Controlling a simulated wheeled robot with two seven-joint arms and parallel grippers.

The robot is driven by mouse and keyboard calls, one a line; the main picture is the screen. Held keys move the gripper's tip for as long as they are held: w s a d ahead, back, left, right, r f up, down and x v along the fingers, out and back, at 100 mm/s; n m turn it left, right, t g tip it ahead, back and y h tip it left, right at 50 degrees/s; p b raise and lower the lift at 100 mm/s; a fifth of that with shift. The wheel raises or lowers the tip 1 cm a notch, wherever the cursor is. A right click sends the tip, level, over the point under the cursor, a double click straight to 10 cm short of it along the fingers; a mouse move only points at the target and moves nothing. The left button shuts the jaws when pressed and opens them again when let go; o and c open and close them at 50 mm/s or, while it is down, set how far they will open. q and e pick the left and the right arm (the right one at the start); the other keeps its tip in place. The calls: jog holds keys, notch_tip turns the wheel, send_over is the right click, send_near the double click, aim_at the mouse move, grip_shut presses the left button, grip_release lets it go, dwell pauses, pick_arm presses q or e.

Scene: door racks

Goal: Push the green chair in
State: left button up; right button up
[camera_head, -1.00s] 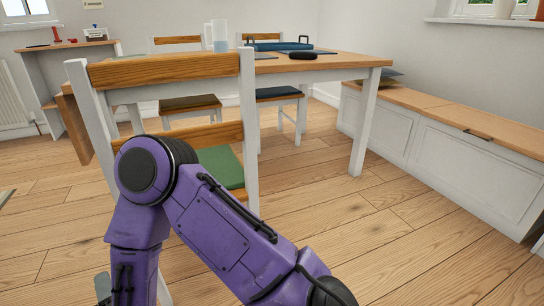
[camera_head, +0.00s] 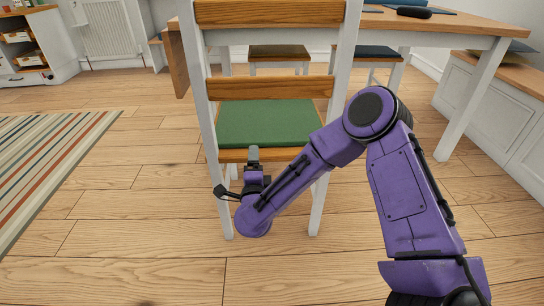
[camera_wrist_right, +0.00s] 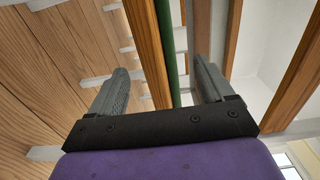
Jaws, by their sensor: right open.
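The green chair stands with its back towards me in the head view, with a wooden top rail (camera_head: 270,13), white posts and a green seat cushion (camera_head: 265,122). Its seat faces the table (camera_head: 460,22). My right gripper (camera_head: 253,157) is at the near edge of the seat, below the lower back rail. In the right wrist view the gripper (camera_wrist_right: 162,68) is open, one finger on each side of the wooden seat edge (camera_wrist_right: 148,45) and green cushion (camera_wrist_right: 168,45). I cannot tell whether the fingers touch it. My left gripper is not in view.
A brown-seated chair (camera_head: 278,52) and a blue-seated chair (camera_head: 378,52) stand beyond the table. A white bench (camera_head: 485,95) runs along the right. A striped rug (camera_head: 45,160) lies at the left. The wooden floor around the chair is open.

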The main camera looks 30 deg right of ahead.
jog(key=x, duration=0.4)
jog(key=shift+w, duration=0.15)
grip_shut()
jog(key=shift+f+b, duration=0.25)
jog(key=shift+b, duration=0.1)
jog(key=shift+r, duration=0.1)
jog(key=shift+d, duration=0.1)
